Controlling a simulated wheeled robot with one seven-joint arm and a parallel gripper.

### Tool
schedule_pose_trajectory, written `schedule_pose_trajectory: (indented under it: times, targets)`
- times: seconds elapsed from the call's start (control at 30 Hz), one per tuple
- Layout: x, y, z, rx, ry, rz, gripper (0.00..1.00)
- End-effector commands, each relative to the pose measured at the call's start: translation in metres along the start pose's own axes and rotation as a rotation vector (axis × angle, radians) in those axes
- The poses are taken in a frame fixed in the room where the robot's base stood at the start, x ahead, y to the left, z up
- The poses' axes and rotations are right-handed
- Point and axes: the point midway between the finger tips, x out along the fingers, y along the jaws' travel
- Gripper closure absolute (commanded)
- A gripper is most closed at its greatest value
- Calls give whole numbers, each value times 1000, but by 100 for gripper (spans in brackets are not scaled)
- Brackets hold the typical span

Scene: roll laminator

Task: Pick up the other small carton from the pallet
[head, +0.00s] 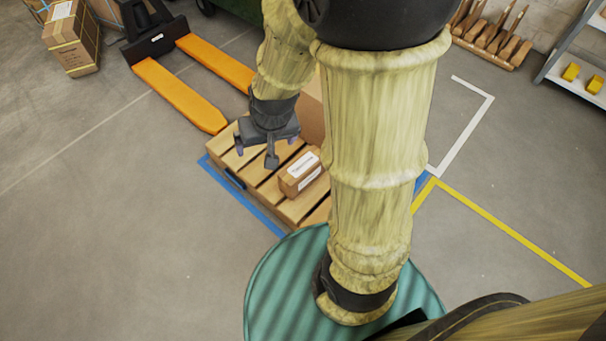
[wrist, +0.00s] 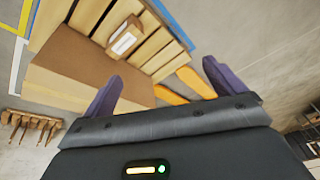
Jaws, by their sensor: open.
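A small brown carton (head: 302,173) with white labels sits on the wooden pallet (head: 256,176), near its front right part. It also shows in the wrist view (wrist: 125,38), beyond a larger brown carton. My gripper (head: 268,146) is above the pallet, up and to the left of the small carton in the head view. In the wrist view its two purple fingers (wrist: 160,88) are spread wide apart with nothing between them. It does not touch the small carton. I see only one small carton on the pallet; my arm hides part of the pallet.
A larger brown carton (head: 311,106) stands on the pallet, partly behind my arm. An orange pallet jack (head: 178,92) is beyond the pallet at the left. Stacked cartons (head: 70,40) stand at the upper left. A shelf with yellow items (head: 582,78) is at the right. The left floor is clear.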

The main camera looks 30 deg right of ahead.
Motion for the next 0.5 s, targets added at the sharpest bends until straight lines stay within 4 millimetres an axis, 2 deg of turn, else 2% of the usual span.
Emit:
schedule_pose_trajectory:
  times: [0.03, 0.2, 0.3, 0.5]
  targets:
    - [25, -8, -8, 40, 14, -10, 5]
    - [93, -30, -46, 221, 109, -8, 5]
    - [134, -36, -62, 323, 169, 23, 5]
    - [217, -36, -76, 508, 300, 145, 5]
